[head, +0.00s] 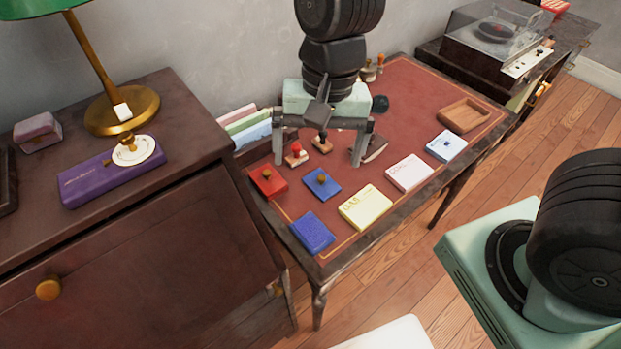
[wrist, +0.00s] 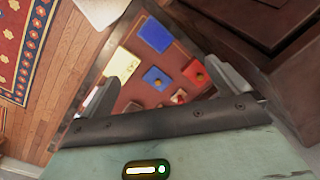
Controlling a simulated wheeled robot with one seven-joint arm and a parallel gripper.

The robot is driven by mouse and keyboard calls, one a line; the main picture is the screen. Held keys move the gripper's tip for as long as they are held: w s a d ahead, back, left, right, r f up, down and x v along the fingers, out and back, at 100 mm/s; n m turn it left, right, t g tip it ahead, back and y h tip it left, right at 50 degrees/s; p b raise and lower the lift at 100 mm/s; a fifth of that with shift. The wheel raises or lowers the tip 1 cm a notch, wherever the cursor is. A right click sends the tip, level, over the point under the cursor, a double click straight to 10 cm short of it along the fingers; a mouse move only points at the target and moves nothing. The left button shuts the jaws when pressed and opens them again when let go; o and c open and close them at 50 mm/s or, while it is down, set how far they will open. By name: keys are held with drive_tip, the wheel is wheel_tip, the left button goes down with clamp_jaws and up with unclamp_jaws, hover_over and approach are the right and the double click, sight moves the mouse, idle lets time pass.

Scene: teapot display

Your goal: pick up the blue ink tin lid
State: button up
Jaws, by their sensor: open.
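The blue ink tin lid (head: 322,187) is a small blue square with a brass knob on top. It lies on the red desk top, between a red lid with a brass knob (head: 267,184) and a yellow booklet (head: 366,208). My gripper (head: 319,161) is open and empty, pointing down above the desk. In the head view it appears just behind the blue lid. In the wrist view the blue lid (wrist: 152,80) shows between the two fingers, left of the red lid (wrist: 197,72), and nothing touches it. The exact height of the fingers above it is unclear.
A plain blue block (head: 312,232) lies near the front corner. Stamps (head: 296,156) stand behind the lids, partly under my gripper. Pale booklets (head: 409,172) and a wooden tray (head: 464,115) are to the right. A taller dark cabinet (head: 150,245) borders the desk on the left.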

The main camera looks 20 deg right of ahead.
drive_tip(key=w+d+f+m, duration=0.2)
drive_tip(key=w+m, duration=0.5)
drive_tip(key=m+h, duration=0.1)
drive_tip(key=m, duration=0.3)
hover_over(321, 177)
drive_tip(key=shift+t, duration=0.3)
wheel_tip(321, 177, down, 13)
drive_tip(key=shift+w+d+f+p, duration=0.1)
drive_tip(key=shift+d+p, duration=0.05)
drive_tip(key=shift+p, duration=0.15)
drive_tip(key=shift+f, duration=3.1)
drive_tip(key=c, duration=1)
